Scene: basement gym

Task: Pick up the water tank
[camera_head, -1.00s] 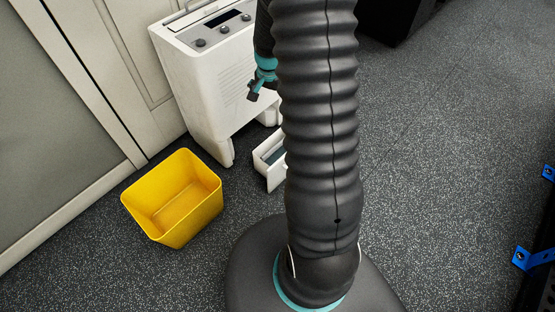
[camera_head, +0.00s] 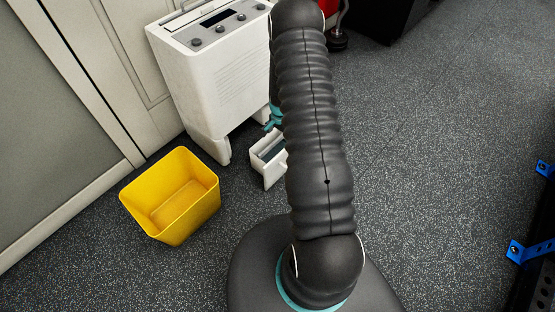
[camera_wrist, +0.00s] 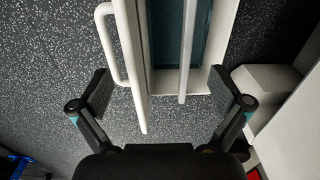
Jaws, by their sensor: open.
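The water tank (camera_head: 262,164) is a small white open-topped box with dark water or a dark inside. It sits on the floor at the foot of the white dehumidifier (camera_head: 222,70), partly hidden by my arm in the head view. In the wrist view the tank (camera_wrist: 142,70) fills the upper middle, with a white loop handle (camera_wrist: 106,44) on its left side. My gripper (camera_wrist: 163,92) is open, its two fingers apart on either side of the tank's near end. In the head view only a teal part of my gripper shows beside my arm, just above the tank.
A yellow bin (camera_head: 172,196) stands open on the floor left of the tank. A pale wall and door are behind it. A rack with blue brackets (camera_head: 516,250) is at the right edge. The speckled floor on the right is mostly clear.

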